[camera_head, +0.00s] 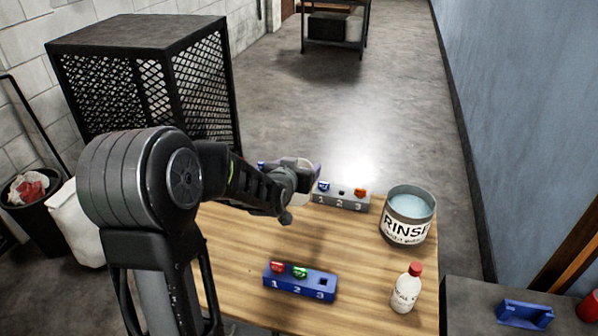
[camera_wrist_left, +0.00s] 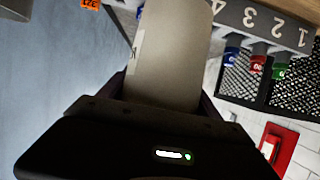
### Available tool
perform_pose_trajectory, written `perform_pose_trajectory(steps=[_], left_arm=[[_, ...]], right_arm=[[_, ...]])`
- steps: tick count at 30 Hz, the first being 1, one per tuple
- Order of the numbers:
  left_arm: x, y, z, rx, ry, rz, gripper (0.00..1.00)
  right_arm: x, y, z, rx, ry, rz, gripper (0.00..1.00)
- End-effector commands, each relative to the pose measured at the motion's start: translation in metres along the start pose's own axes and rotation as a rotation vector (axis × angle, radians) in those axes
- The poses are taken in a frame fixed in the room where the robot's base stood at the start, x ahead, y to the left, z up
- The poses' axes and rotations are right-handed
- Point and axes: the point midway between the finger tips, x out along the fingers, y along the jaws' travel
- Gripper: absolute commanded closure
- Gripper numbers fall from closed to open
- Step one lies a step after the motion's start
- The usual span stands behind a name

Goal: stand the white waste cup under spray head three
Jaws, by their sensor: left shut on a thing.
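My left gripper (camera_head: 300,174) is over the far edge of the wooden table, mostly hidden by its own arm in the head view. In the left wrist view its fingers (camera_wrist_left: 165,95) are shut on the sides of the pale waste cup (camera_wrist_left: 168,50), which fills the upper middle. A grey bar (camera_wrist_left: 262,22) numbered 1 to 4 shows behind and right of the cup, its digits turned over. Blue (camera_wrist_left: 231,62), red (camera_wrist_left: 257,66) and green (camera_wrist_left: 279,68) heads are on it. My right gripper is not in view.
On the table (camera_head: 235,235) are a grey block (camera_head: 340,200), a blue block (camera_head: 298,284), a RINSE pot (camera_head: 408,214) and a red-capped bottle (camera_head: 407,288). A mesh cabinet (camera_head: 150,80) stands behind at left. The table's middle is clear.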

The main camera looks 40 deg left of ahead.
Motion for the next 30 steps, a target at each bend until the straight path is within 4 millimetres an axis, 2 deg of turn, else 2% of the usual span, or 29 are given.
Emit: perform_pose_trajectory(steps=[14, 17, 20, 23, 30], left_arm=[[0.0, 0.0, 0.0, 0.0, 0.001, 0.0, 0.73], [0.0, 0.006, 0.001, 0.003, 0.001, 0.008, 0.73], [-0.003, 0.026, 0.005, 0.011, 0.0, 0.036, 0.73], [-0.01, 0.06, 0.012, 0.024, 0.001, 0.084, 0.73], [-0.047, 0.165, 0.04, 0.082, 0.001, 0.233, 0.73]], right_arm=[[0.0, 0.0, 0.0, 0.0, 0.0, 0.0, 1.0], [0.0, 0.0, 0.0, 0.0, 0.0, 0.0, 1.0], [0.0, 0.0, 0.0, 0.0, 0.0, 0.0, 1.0], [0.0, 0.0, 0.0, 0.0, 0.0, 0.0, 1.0], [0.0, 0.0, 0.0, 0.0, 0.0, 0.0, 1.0]])
